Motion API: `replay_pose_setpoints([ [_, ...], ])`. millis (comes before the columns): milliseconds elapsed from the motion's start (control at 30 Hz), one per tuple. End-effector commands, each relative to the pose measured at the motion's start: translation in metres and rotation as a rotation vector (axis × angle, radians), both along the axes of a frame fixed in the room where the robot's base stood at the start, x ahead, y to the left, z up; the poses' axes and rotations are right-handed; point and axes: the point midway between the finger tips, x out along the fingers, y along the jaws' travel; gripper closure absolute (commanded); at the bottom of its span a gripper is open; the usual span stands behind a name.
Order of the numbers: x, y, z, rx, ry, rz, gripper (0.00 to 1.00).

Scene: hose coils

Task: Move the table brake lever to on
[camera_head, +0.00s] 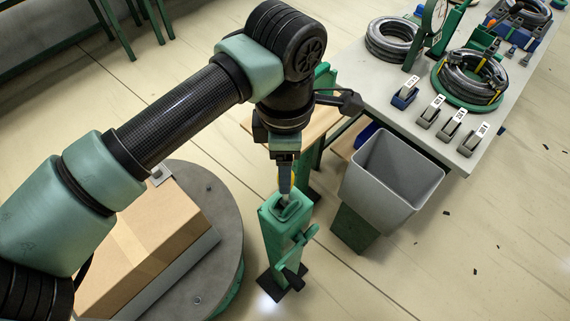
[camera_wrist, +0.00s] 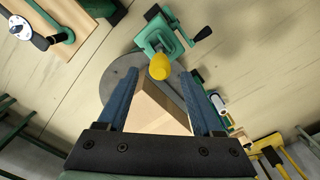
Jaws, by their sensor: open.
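A green post (camera_head: 277,238) stands on the floor right of the round grey turntable (camera_head: 228,215). The post has a slotted top. A yellow knob (camera_wrist: 160,66), apparently the brake lever's end, shows over the post top in the wrist view; in the head view it is mostly hidden by my gripper. My gripper (camera_head: 286,188) points down just above the post top. In the wrist view its blue fingers are apart and empty, with the knob just beyond and between the tips. I cannot tell the lever's on or off side.
A cardboard box (camera_head: 145,240) lies on the turntable. A side handle (camera_head: 291,276) sticks out low on the post. A grey bin (camera_head: 388,182) stands to the right, a wooden bench (camera_head: 312,122) behind. A table (camera_head: 455,85) with hose coils is at the upper right.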

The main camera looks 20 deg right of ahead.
Motion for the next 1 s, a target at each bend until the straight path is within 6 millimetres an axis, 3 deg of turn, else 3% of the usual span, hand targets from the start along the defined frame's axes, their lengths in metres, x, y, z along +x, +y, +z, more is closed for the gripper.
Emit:
replay_pose_setpoints([
  [233, 0.000, 0.000, -0.029, -0.003, 0.001, 0.001, 0.33],
  [600, 0.000, 0.000, -0.034, -0.001, 0.000, 0.000, 0.35],
  [900, 0.000, -0.001, -0.034, -0.001, 0.000, -0.001, 0.89],
  [967, 0.000, -0.001, -0.034, -0.001, 0.000, -0.001, 0.99],
  [1000, 0.000, -0.001, -0.034, -0.001, 0.000, -0.001, 1.00],
])
